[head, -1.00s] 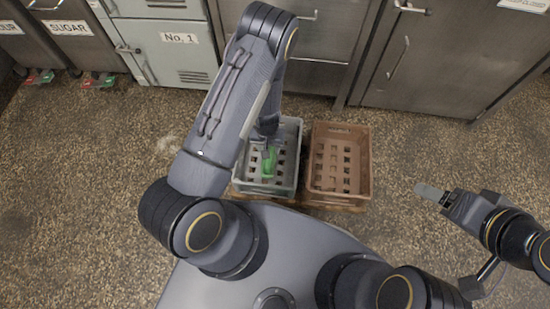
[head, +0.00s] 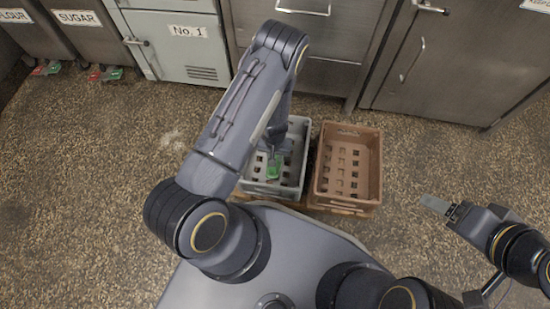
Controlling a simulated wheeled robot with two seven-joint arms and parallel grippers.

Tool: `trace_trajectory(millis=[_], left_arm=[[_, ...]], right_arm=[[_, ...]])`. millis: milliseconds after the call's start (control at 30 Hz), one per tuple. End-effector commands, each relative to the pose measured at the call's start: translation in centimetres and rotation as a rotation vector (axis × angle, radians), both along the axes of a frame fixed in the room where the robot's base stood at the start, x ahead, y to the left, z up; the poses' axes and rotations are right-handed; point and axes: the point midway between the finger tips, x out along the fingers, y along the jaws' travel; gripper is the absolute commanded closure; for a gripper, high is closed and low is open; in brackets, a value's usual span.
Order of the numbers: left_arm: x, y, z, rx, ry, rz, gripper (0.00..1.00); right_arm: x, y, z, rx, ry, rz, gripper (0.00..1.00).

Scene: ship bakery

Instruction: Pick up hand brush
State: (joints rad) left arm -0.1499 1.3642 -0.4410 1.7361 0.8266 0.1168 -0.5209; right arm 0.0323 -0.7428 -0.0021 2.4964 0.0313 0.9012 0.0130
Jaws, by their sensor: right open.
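A green object (head: 275,168), which looks like the hand brush, lies inside the grey crate (head: 302,160) on the floor. It is small in the picture and partly covered from above by my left gripper. My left gripper (head: 278,152) reaches down into the grey crate, right at the green object. Its fingers are mostly hidden by the wrist and arm, so I cannot tell whether they touch or hold it. My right gripper (head: 436,205) is open and empty, over bare floor right of the crates.
A brown crate (head: 373,180) stands close beside the grey one and looks empty. Both rest on a low wooden base. Steel cabinets (head: 440,70), a pale locker (head: 185,50) and bins labelled sugar (head: 75,30) line the back. Speckled floor is clear left and right.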

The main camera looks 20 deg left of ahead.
Motion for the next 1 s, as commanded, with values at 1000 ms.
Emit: trace_trajectory(millis=[1000], left_arm=[[0.1, 0.0, 9.5, 0.000, -0.001, -0.001, 1.00]], right_arm=[[0.0, 0.0, 4.5, 0.000, 0.000, 0.000, 0.27]])
